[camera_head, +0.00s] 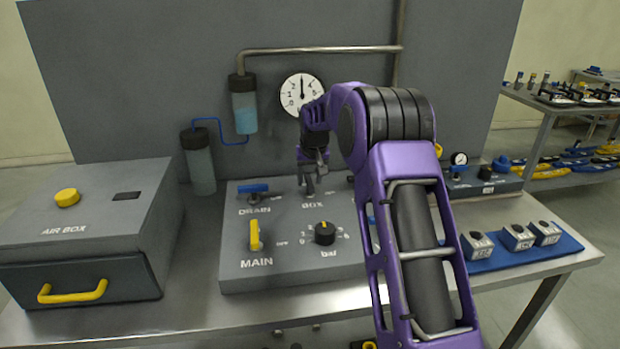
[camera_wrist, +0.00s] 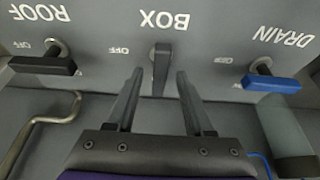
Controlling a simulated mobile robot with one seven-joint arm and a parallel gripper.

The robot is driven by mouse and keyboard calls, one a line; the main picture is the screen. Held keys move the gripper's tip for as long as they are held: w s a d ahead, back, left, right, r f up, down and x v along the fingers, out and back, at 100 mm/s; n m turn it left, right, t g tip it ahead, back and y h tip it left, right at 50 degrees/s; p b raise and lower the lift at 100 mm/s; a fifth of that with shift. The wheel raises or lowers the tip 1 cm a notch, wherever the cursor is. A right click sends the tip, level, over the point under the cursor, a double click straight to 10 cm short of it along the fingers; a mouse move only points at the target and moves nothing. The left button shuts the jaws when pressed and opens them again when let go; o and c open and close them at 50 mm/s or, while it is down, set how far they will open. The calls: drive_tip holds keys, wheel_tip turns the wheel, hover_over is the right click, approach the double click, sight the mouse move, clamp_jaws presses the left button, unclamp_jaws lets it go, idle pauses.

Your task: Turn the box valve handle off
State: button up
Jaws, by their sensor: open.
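The box valve handle (camera_wrist: 161,72) is a grey lever above the BOX label in the head view. In the wrist view, where the lettering is upside down, it points straight down the picture, at right angles to the direction of its OFF mark. My gripper (camera_wrist: 159,78) is open, with one dark finger on each side of the lever and a gap visible on both sides. In the head view my gripper (camera_head: 312,174) is over the back of the valve panel (camera_head: 285,268) and hides most of the lever.
The blue drain handle (camera_wrist: 270,83) and black roof handle (camera_wrist: 42,65) lie crosswise on either side. The yellow main handle (camera_head: 255,235) and pressure knob (camera_head: 325,233) are in front. A pressure gauge (camera_head: 301,88) and pipe (camera_head: 320,49) are behind.

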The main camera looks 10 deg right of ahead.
clamp_jaws()
